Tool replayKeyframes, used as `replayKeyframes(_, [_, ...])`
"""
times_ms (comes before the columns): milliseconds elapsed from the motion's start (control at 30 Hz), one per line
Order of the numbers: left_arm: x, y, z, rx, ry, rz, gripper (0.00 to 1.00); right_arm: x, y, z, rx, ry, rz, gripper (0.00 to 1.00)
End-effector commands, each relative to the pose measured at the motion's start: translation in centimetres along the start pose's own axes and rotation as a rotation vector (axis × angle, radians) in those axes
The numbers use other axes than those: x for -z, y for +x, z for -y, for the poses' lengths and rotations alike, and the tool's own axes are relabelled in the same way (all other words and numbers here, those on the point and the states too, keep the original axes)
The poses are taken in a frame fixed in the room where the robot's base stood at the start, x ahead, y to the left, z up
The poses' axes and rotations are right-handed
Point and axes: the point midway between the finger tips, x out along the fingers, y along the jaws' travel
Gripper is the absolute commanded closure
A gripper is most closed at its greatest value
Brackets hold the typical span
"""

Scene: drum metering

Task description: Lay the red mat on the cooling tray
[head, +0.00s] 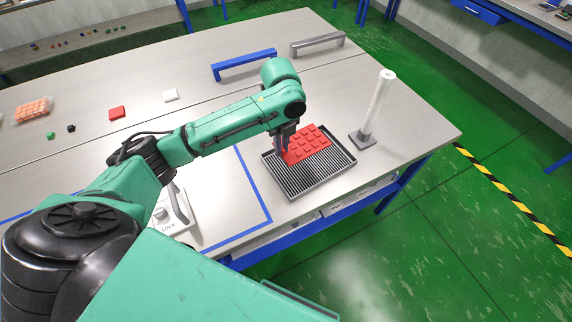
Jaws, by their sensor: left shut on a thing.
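The red mat (310,144), a flat sheet with rows of raised round bumps, is over the back part of the cooling tray (318,181). The tray is dark and ribbed with a light rim, and its front part is bare. My left gripper (283,150) points down at the mat's left edge and is shut on the mat. I cannot tell whether the mat touches the tray or is held just above it. My right gripper is not in view.
A white upright tube on a dark base (363,138) stands right of the tray. Blue (245,64) and grey (318,44) handles lie behind. A red block (117,113), a white block (170,95) and an orange pack (34,109) lie at left. The table's front edge is close to the tray.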

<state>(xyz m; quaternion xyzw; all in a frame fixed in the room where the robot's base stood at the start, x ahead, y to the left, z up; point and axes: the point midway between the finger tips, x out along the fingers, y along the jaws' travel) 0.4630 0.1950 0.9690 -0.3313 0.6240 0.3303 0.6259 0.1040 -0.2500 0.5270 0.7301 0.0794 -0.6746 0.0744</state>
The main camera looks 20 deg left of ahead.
Motion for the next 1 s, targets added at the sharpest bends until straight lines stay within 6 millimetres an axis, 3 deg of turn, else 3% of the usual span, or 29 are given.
replayKeyframes(133, [0.1, 4.3, -0.1, -0.003, 0.000, -0.003, 1.00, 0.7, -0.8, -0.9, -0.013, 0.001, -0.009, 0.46])
replayKeyframes(467, [0.1, 10.1, 0.0, -0.001, 0.000, 0.000, 1.00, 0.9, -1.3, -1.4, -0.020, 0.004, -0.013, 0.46])
replayKeyframes(800, [0.1, 10.8, 0.0, 0.001, 0.001, 0.000, 1.00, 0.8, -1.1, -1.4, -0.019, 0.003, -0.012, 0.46])
replayKeyframes(833, [0.1, 10.8, 0.0, 0.001, 0.001, 0.000, 0.84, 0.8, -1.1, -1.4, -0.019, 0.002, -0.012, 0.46])
replayKeyframes(867, [0.1, 10.8, 0.0, 0.001, 0.001, 0.000, 0.76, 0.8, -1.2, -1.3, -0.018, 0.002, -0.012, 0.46])
replayKeyframes(1000, [0.1, 10.8, 0.0, 0.001, 0.001, 0.000, 0.76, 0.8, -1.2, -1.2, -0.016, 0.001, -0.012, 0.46])
